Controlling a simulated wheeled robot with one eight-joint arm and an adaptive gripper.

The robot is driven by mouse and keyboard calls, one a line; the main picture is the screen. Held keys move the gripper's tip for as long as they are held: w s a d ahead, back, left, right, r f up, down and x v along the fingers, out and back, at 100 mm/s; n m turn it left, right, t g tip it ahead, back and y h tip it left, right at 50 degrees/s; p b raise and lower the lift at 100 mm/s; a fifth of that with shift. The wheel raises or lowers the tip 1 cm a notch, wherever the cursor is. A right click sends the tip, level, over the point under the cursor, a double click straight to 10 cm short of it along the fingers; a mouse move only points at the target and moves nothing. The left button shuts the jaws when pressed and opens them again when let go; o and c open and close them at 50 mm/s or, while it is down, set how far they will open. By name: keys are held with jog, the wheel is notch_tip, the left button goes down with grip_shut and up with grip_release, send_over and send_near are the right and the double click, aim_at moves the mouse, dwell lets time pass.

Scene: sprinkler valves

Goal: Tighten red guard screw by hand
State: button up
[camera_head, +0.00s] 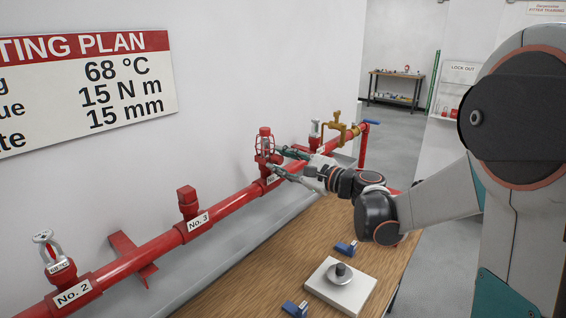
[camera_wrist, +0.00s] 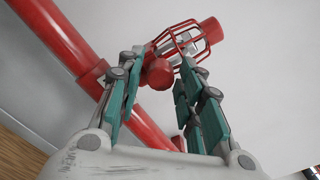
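A red cage guard (camera_head: 265,142) stands on the red pipe in the head view. In the wrist view the guard (camera_wrist: 180,40) surrounds a pale sprinkler head. A round red screw knob (camera_wrist: 157,73) sticks out from the guard's lower end. My gripper (camera_head: 278,163) reaches the guard from the right. In the wrist view its green-padded fingers (camera_wrist: 164,62) stand apart, one on each side of the knob. I see no clear grip, and cannot tell whether either fingertip touches the knob. In the head view the fingers hide the guard's base and the knob.
The red pipe (camera_head: 152,247) runs along the wall with other outlets. A brass valve (camera_head: 339,129) lies beyond the guard. A wooden table (camera_head: 300,237) below carries a white plate (camera_head: 322,287) with a metal part, and blue items (camera_head: 345,248). A tightening plan sign (camera_head: 75,85) hangs at left.

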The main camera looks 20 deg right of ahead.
dwell(0.3)
jog(key=v, duration=1.2)
